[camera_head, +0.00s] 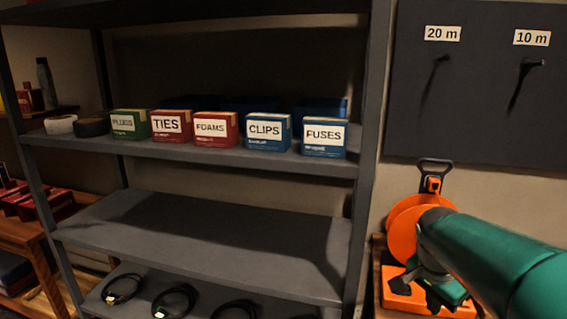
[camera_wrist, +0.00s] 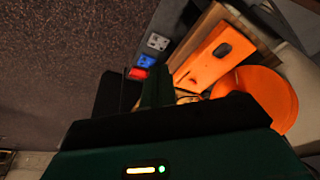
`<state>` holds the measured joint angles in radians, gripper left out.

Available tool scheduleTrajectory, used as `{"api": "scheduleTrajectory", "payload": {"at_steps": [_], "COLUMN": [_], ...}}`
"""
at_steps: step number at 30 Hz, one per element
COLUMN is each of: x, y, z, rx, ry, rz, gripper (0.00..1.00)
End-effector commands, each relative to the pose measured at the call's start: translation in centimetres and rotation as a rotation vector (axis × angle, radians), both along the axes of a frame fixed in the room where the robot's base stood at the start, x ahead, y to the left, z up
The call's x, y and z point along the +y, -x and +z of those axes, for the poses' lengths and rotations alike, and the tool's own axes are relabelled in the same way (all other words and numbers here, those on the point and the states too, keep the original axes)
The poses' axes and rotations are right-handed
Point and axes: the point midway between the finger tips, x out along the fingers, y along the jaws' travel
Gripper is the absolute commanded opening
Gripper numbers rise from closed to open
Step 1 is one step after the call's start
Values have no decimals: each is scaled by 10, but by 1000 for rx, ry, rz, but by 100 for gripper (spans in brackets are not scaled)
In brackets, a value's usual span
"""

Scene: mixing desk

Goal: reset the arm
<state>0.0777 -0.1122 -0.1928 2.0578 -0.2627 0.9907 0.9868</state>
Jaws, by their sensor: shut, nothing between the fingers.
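My teal arm reaches in from the right edge of the head view. My gripper (camera_head: 428,290) is at its end, low on the right, in front of the orange cable reel (camera_head: 405,228). In the wrist view my gripper (camera_wrist: 142,90) is dark, shut and empty. The orange reel (camera_wrist: 262,95) and its orange base (camera_wrist: 213,54) lie beyond it to the right. The arm hides part of the reel in the head view. I cannot tell whether the gripper touches the reel's base.
A grey shelf unit (camera_head: 200,229) fills the middle, with labelled boxes such as FUSES (camera_head: 323,137) above and coiled cables (camera_head: 174,301) below. A dark pegboard (camera_head: 470,110) with two hooks hangs at right. Small sockets (camera_wrist: 146,61) show beside the reel. The middle shelf is clear.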

Motion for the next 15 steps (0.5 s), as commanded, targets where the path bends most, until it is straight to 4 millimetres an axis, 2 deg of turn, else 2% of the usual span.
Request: {"api": "scheduleTrajectory", "payload": {"at_steps": [1, 6, 12, 15], "x": [18, 72, 125, 143], "y": [12, 50, 97, 116], "z": [8, 21, 24, 21], "rx": [-18, -62, -119, -142], "ry": [-8, -6, 54, 94], "rz": [97, 437, 822, 974], "gripper": [0, 0, 0, 0]}}
